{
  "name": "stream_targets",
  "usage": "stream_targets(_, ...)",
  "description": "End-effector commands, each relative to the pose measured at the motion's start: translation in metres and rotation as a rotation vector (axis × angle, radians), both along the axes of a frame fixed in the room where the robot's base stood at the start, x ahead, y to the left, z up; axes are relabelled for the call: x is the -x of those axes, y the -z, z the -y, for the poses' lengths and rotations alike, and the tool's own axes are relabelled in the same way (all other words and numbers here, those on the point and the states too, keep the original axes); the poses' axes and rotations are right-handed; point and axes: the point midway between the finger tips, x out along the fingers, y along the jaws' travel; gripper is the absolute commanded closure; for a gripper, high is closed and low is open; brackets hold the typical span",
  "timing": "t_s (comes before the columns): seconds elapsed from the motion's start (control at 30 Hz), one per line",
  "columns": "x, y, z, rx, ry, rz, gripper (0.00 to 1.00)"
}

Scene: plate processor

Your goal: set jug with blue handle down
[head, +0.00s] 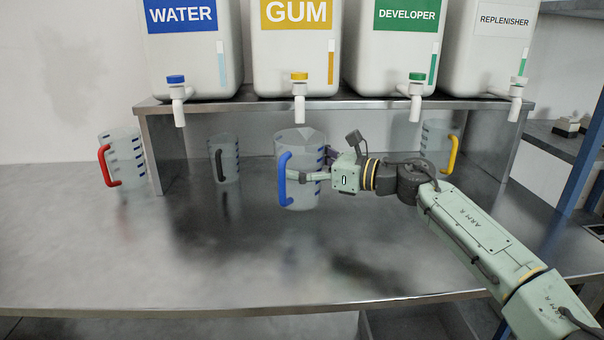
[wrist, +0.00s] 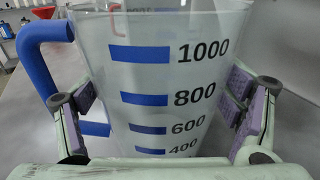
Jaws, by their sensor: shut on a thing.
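The jug with the blue handle (head: 300,195) is a clear jug with blue marks, below the gum tank's tap in the head view. It looks upright. My gripper (head: 308,176) comes from the right and is shut on the jug's body. In the wrist view the jug (wrist: 150,85) fills the middle, with purple finger pads on both sides and the blue handle (wrist: 45,50) at the left. Marks from 400 to 1000 show; the jug's base is hidden there. In the head view I cannot tell whether the base touches the steel table (head: 120,255).
Jugs with a red handle (head: 126,160), a black handle (head: 226,158) and a yellow handle (head: 436,140) stand at the back. A steel shelf (head: 215,104) above bears several tanks with taps. The table's front and left are clear.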

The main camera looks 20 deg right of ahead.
Motion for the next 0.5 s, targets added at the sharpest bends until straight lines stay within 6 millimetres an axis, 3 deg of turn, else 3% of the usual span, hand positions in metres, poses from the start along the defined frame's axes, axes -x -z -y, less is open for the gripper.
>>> stream_targets(0.2, 0.002, 0.029, 0.001, -0.001, 0.0, -0.002, 0.46)
stream_targets(0.5, 0.002, 0.034, 0.0, -0.001, 0.0, -0.001, 0.46)
